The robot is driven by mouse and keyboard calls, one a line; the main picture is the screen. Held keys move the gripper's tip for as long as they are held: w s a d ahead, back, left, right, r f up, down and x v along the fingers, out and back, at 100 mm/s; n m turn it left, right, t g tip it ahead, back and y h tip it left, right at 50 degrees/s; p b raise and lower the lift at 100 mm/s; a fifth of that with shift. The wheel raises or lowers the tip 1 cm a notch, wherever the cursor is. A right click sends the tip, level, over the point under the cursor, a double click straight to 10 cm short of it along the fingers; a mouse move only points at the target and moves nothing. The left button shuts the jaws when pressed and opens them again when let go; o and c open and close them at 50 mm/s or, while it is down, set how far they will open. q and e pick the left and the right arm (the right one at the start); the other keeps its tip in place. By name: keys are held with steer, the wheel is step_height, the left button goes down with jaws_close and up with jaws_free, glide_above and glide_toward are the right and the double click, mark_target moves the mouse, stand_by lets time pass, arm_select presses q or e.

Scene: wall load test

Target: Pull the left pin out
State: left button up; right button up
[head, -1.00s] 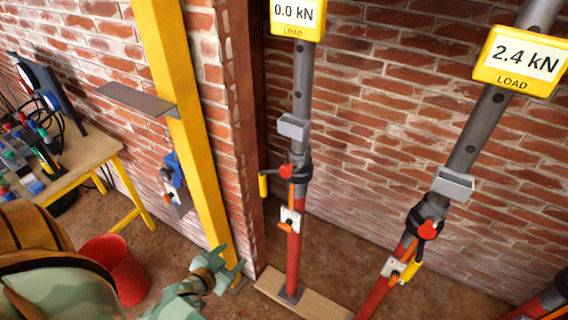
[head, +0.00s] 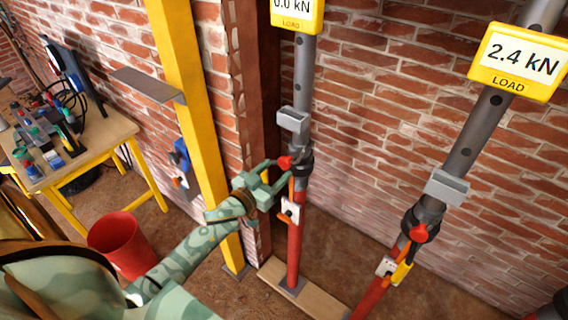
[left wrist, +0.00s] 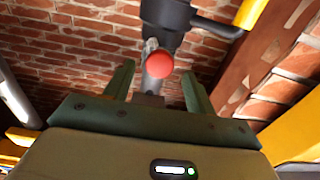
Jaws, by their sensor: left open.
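The left pin has a red round knob (head: 285,162) on the dark collar of the left prop (head: 294,235), which is grey above and red below. The knob also shows in the left wrist view (left wrist: 159,65), ahead of and between the two fingers. My left gripper (head: 277,172) is open and empty, its fingertips close to the knob. I cannot tell whether they touch it. The left load display (head: 297,14) reads 0.0 kN, partly cut off. My right gripper is not in view.
A second prop (head: 466,140) on the right has its own red knob (head: 418,233) and a display (head: 517,62) reading 2.4 kN. A yellow post (head: 190,100), a red bucket (head: 120,245) and a cluttered workbench (head: 100,142) stand to the left. A brick wall (head: 380,120) is behind.

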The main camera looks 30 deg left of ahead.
mark_target(282, 165)
arm_select(q)
steer(key=w, duration=0.4)
steer(key=shift+w+d, duration=0.2)
steer(key=shift+w, duration=0.15)
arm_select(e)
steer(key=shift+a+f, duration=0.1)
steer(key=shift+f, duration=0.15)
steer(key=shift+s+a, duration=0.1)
